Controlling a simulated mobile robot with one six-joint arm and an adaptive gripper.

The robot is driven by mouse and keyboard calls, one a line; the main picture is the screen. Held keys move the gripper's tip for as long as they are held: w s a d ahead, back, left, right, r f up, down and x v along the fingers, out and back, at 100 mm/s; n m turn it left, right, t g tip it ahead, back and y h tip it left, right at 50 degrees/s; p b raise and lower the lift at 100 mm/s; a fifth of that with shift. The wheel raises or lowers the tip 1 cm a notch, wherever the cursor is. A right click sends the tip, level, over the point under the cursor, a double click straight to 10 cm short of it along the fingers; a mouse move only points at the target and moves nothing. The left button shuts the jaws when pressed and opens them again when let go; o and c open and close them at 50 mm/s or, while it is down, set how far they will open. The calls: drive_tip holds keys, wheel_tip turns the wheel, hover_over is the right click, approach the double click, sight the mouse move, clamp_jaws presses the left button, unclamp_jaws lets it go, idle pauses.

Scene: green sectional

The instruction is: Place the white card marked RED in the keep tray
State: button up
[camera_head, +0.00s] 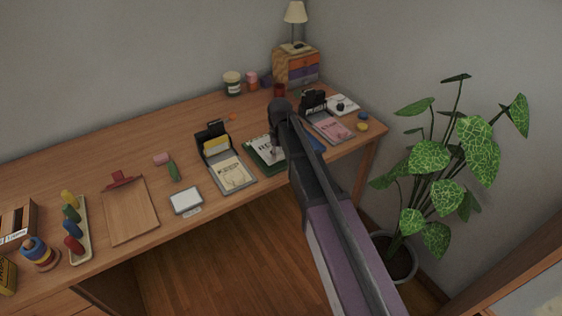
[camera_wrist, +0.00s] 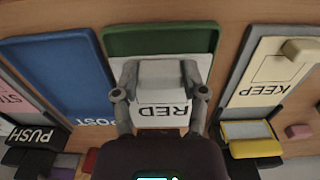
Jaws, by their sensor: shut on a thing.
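The white card marked RED (camera_wrist: 163,108) is between the fingers of my gripper (camera_wrist: 160,78) in the wrist view, its lettering upside down. My gripper is shut on it, above a green tray (camera_wrist: 117,43). In the head view, my gripper (camera_head: 277,146) is partly hidden by my arm, over the green tray (camera_head: 252,160). The keep tray (camera_wrist: 236,75) is grey-edged with a cream KEEP panel, just right of the green tray in the wrist view. In the head view the keep tray (camera_head: 243,187) is left of the green tray. A cream block shape shows on its panel.
A blue tray (camera_wrist: 60,75) marked POST adjoins the green tray. A black holder with a yellow block (camera_head: 215,146) stands behind the keep tray. A white-topped box (camera_head: 186,201) and a clipboard (camera_head: 130,212) lie farther left. A potted plant (camera_head: 440,170) stands right of the desk.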

sight(280, 159)
drive_tip(key=shift+f+b, duration=0.5)
drive_tip(key=shift+f, duration=0.1)
drive_tip(key=shift+f+b, duration=1.15)
drive_tip(key=shift+b, duration=0.05)
drive_tip(key=shift+f, duration=0.1)
drive_tip(key=o, duration=0.8)
wheel_tip(280, 159, up, 12)
drive_tip(key=p, duration=1.2)
